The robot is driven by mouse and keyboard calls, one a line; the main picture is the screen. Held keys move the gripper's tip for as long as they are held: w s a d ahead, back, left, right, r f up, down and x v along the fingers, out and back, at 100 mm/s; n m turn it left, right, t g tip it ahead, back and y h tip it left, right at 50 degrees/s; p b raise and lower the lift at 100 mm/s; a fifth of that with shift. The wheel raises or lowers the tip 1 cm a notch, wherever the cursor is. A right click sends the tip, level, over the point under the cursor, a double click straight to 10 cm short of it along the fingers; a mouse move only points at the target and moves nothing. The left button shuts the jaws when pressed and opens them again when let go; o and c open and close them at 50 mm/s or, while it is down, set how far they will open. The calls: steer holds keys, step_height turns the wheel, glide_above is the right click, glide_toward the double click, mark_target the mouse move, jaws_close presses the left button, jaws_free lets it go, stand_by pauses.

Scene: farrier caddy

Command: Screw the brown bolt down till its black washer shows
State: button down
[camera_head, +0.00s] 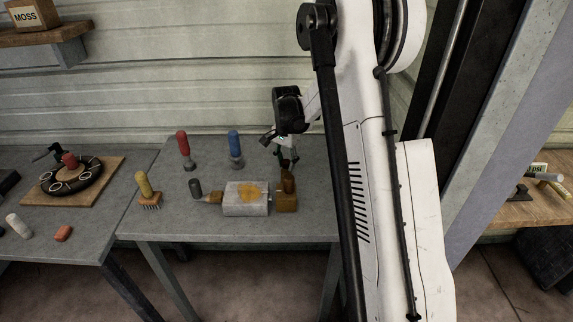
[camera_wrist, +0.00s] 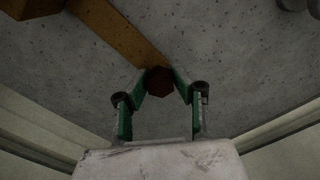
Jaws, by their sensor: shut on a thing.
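The brown bolt (camera_head: 288,182) stands upright at the wooden block (camera_head: 287,203) on the right side of the grey box-like body (camera_head: 243,207). My gripper (camera_head: 287,163) reaches down over the bolt from above. In the wrist view, the green fingers of my gripper (camera_wrist: 160,84) are closed on both sides of the bolt's brown head (camera_wrist: 159,81). The head sits at the end of a brown wooden bar (camera_wrist: 122,38). No black washer can be made out in either view.
A red-handled tool (camera_head: 183,145), a blue-handled tool (camera_head: 235,146), a yellow-handled brush (camera_head: 146,188) and a dark peg (camera_head: 195,188) stand on the grey table (camera_head: 180,222). A black ring on a board (camera_head: 105,190) lies on the left table. My arm hides the table's right end.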

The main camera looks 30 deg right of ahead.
mark_target(286, 162)
steer(key=shift+m, duration=1)
steer(key=m+b, duration=0.1)
steer(key=m, duration=0.3)
steer(key=shift+b, duration=0.4)
steer(key=c, duration=1.6)
jaws_free()
steer(key=shift+r+p, duration=1.15)
steer(key=shift+r, duration=1.35)
